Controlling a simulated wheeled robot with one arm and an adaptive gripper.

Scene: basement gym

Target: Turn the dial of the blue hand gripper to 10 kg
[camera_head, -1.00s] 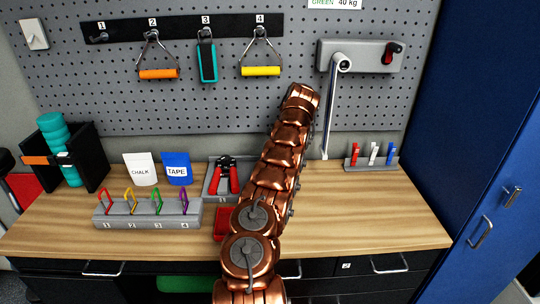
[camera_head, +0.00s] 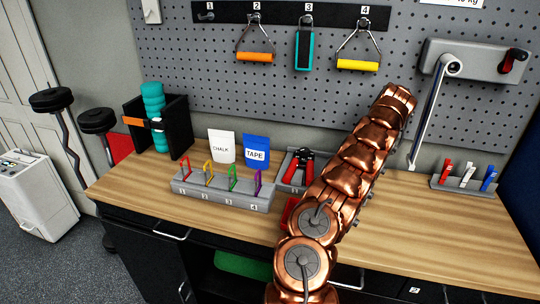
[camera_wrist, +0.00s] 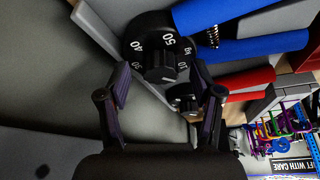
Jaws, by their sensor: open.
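In the wrist view, the blue hand gripper (camera_wrist: 265,47) has two blue handles reaching to the upper right. Its black dial (camera_wrist: 139,28) carries white numbers, with 50 at the top, 40 and 30 to the left and 10 to the right. A black knob (camera_wrist: 160,66) sits at the dial's middle; I cannot tell its setting. My gripper (camera_wrist: 159,80) is open, its fingers to either side of the knob in the picture. Contact is not clear. In the head view, my arm hides the blue hand gripper and my gripper.
A red hand gripper (camera_head: 305,166) lies in a grey tray on the workbench (camera_head: 440,232); its red handles (camera_wrist: 248,79) show beside the blue ones. A carabiner rack (camera_head: 222,200), chalk (camera_head: 221,147) and tape (camera_head: 256,152) stand to the left. Bare bench lies right of my arm.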

